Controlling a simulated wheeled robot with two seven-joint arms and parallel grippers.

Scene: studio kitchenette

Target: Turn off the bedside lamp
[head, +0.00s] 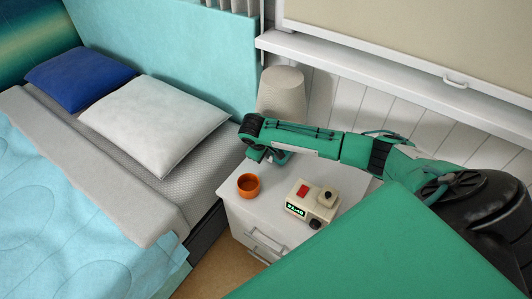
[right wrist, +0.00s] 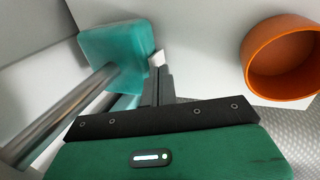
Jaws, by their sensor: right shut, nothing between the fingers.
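The bedside lamp stands at the back of the white nightstand (head: 235,205). Its ribbed beige shade (head: 282,95) shows no clear glow in the head view, and my right arm hides its lower part. In the right wrist view a teal block (right wrist: 112,58) with a shiny metal stem (right wrist: 62,118) looks like the lamp's base and pole. My right gripper (right wrist: 158,72) is shut and empty, its fingertips beside the block's edge at a small pale piece (right wrist: 157,58), perhaps a switch. I cannot tell whether they touch. In the head view this gripper (head: 268,157) is low over the nightstand's back.
An orange cup (head: 248,187) stands on the nightstand near the gripper and also shows in the right wrist view (right wrist: 285,62). A beige clock device (head: 312,203) with a red button is to its right. The bed (head: 100,200) is left; a window sill (head: 390,75) runs behind.

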